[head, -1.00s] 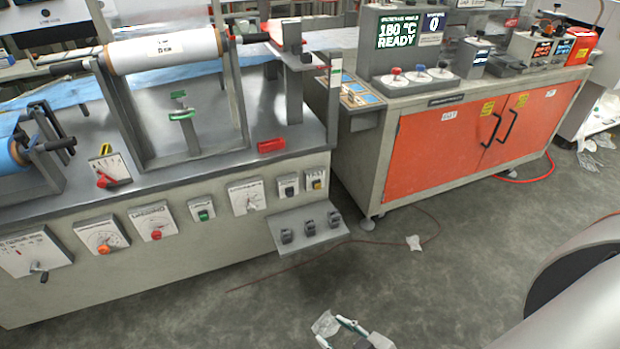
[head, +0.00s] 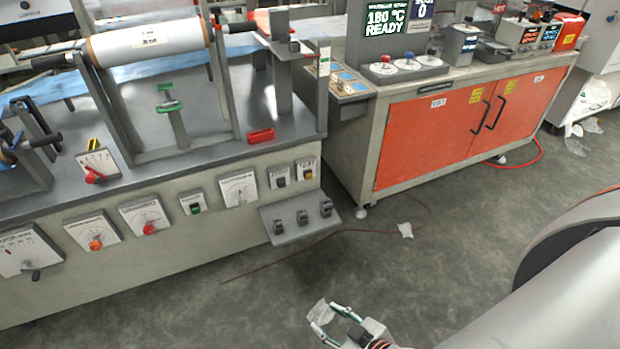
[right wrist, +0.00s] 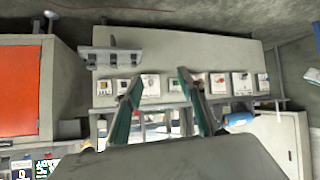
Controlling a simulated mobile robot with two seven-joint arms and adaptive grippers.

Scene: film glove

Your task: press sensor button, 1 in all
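A row of control boxes runs along the front of the grey machine. Two small boxes at its right end carry a dark button (head: 279,177) and a yellowish button (head: 306,170). To their left is a box with a green button (head: 194,205). Their labels are too small to read, so I cannot tell which is the sensor button. My right gripper (head: 326,314) is open at the bottom of the head view, with floor behind it and apart from the panel. In the right wrist view its spread fingers (right wrist: 160,80) point toward the upside-down control row. My left gripper is out of view.
A small ledge (head: 290,228) with several dark pedals juts out below the right-end boxes. An orange-doored cabinet (head: 430,135) stands to the right. Open floor lies before the machine.

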